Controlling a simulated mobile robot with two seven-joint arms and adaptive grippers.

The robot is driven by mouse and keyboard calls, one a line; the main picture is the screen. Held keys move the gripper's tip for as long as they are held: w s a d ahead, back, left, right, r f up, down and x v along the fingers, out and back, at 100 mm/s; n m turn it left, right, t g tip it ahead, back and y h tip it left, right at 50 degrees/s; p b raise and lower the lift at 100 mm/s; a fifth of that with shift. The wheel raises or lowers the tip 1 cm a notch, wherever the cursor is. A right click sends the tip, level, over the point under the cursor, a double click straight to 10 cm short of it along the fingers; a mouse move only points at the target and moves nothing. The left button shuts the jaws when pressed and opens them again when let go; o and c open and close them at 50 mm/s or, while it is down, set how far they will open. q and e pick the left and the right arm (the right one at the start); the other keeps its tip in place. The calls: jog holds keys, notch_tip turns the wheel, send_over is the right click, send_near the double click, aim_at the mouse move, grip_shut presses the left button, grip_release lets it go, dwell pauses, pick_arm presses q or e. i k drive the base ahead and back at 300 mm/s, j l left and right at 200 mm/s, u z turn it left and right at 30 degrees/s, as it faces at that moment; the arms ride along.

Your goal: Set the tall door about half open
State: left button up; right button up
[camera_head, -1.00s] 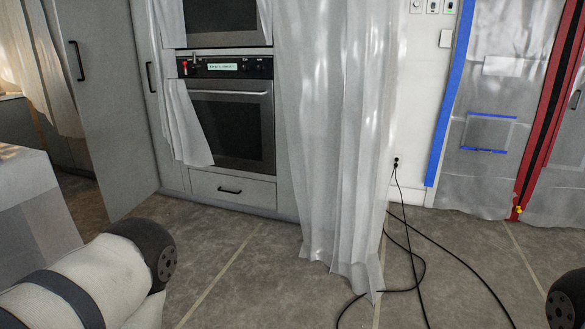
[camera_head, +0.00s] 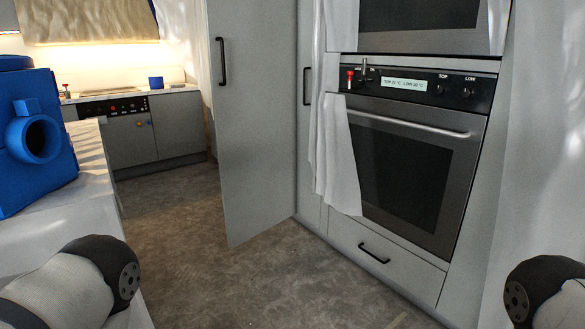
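A tall grey door (camera_head: 258,120) with a black vertical handle (camera_head: 221,62) stands swung out from the tall cabinet beside the oven. It is partly open, its lower free corner out over the floor; I cannot tell the exact angle. Another tall grey panel with a black handle (camera_head: 307,86) stands just right of it, next to the oven. Parts of my two arms show at the lower left and lower right corners, well apart from the door. Neither gripper's fingers are in view.
A built-in oven (camera_head: 405,165) with a drawer (camera_head: 385,255) below stands at the right, partly draped by a pale sheet (camera_head: 340,160). A counter (camera_head: 35,235) carrying a blue machine (camera_head: 35,140) is at the left. Open floor (camera_head: 180,225) lies between; a lit counter (camera_head: 150,93) is behind.

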aim_at(252, 45)
jog(key=i+j+z, duration=0.15)
jog(key=i+z, duration=0.35)
jog(key=i+j+z, duration=0.3)
jog(key=z, duration=0.2)
jog(key=i+j+z, duration=0.45)
jog(key=z, duration=10.2)
jog(key=k+j, duration=0.05)
jog(key=j, duration=0.05)
